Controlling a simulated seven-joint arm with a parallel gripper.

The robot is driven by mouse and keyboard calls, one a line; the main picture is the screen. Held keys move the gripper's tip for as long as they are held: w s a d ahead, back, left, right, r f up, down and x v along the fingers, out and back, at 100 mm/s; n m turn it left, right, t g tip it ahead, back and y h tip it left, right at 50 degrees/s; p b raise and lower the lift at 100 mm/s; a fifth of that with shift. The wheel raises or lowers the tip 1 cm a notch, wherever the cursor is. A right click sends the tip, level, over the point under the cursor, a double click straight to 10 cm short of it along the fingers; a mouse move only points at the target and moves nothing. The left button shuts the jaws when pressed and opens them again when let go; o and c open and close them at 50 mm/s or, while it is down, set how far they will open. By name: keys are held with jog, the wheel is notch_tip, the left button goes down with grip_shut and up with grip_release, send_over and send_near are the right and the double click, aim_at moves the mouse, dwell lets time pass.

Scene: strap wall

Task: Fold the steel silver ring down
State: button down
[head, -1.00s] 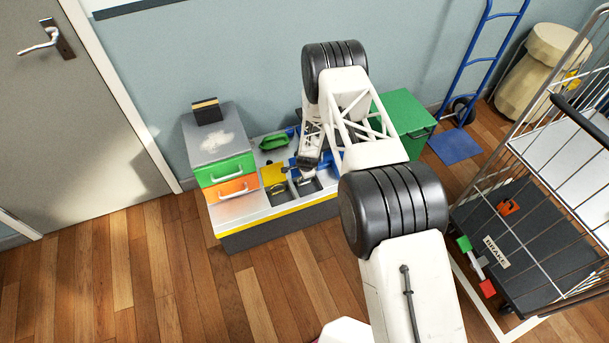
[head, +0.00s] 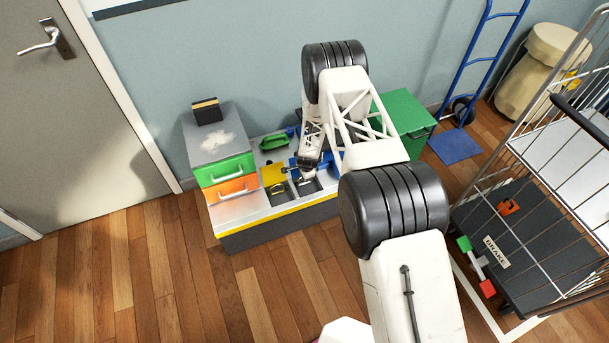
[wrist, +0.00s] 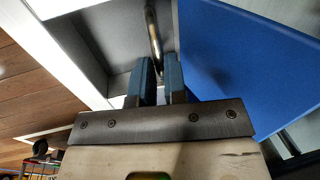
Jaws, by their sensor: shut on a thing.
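The steel silver ring (wrist: 153,35) shows in the wrist view as a thin curved metal bar running down between my fingertips, in front of a grey recess (wrist: 112,38). My gripper (wrist: 161,75) is shut on the ring with its two blue-grey fingers. The part of the ring between the fingers is hidden. In the head view my gripper (head: 307,161) is at the bench, above the grey recesses, and its fingertips and the ring are too small to make out clearly.
A blue panel (wrist: 250,65) stands close on the right in the wrist view. On the bench are a yellow panel (head: 273,175), a green tray (head: 274,143) and green (head: 226,169) and orange (head: 232,188) drawers. A green box (head: 405,112) stands at right. The floor in front is clear.

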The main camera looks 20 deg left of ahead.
jog(key=shift+s+d+f, duration=0.2)
jog(key=shift+s+d, duration=0.3)
jog(key=shift+s+d+f, duration=0.15)
jog(key=shift+s+d, duration=0.3)
jog(key=shift+s+d+f, duration=0.95)
jog(key=shift+s+d, duration=0.05)
jog(key=shift+s, duration=0.05)
jog(key=c, duration=1.2)
grip_release()
jog(key=shift+o, duration=0.2)
jog(key=shift+w, duration=0.1)
jog(key=shift+r, duration=0.15)
notch_tip(320, 180, up, 7)
jog(key=s+d, duration=0.1)
jog(key=shift+r, duration=0.2)
jog(key=shift+r, duration=0.1)
